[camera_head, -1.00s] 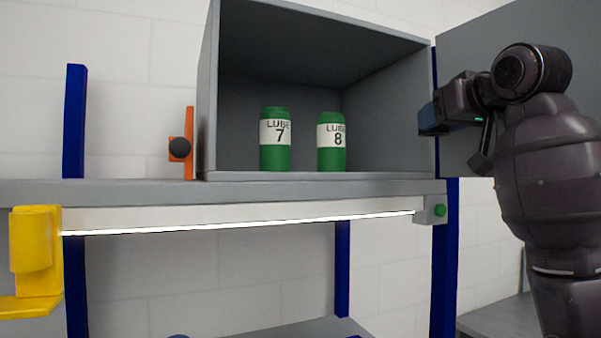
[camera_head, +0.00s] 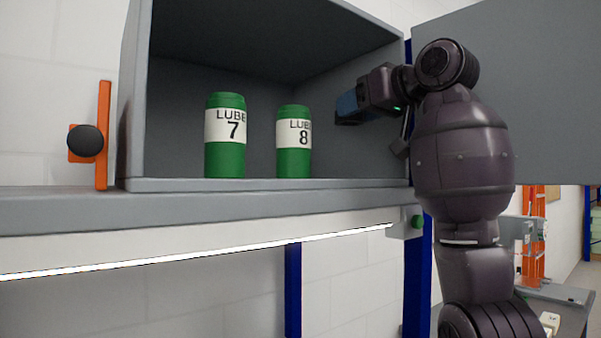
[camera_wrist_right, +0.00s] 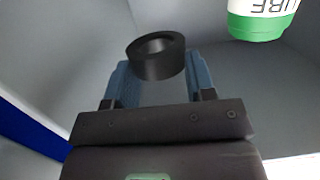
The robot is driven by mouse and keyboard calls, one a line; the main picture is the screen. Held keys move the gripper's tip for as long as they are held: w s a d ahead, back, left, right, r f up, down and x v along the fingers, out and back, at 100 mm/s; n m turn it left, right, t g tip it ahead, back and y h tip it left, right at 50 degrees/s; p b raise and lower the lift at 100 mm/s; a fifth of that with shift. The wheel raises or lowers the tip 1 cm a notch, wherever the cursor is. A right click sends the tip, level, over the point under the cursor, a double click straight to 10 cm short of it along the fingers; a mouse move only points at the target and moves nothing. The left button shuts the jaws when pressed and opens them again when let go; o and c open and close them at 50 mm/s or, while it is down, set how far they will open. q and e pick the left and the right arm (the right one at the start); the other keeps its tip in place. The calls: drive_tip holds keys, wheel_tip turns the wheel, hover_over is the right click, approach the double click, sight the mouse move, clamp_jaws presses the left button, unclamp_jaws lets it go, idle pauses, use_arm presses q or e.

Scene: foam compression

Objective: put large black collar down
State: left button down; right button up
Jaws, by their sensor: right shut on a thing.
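The large black collar (camera_wrist_right: 160,66) is a thick dark ring in the right wrist view. It sits between the blue fingers of my right gripper (camera_wrist_right: 157,78), which is shut on it. In the head view my right gripper (camera_head: 346,107) is at the right side of the grey cabinet's opening, above the level of the cabinet floor. The collar cannot be made out in the head view. My left gripper is not in view.
Two green cans, Lube 7 (camera_head: 225,160) and Lube 8 (camera_head: 294,163), stand on the cabinet floor (camera_head: 345,182), left of my gripper. An open grey door (camera_head: 540,90) is at the right. The cabinet floor right of Lube 8 looks clear.

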wheel_tip(320, 180, down, 5)
drive_tip(key=shift+f, duration=0.1)
drive_tip(key=shift+f+p, duration=0.35)
drive_tip(key=shift+f, duration=2)
drive_tip(key=o, duration=1.1)
drive_tip(key=shift+f, duration=0.1)
drive_tip(key=b+v, duration=0.2)
drive_tip(key=v, duration=1)
drive_tip(key=shift+b, duration=0.4)
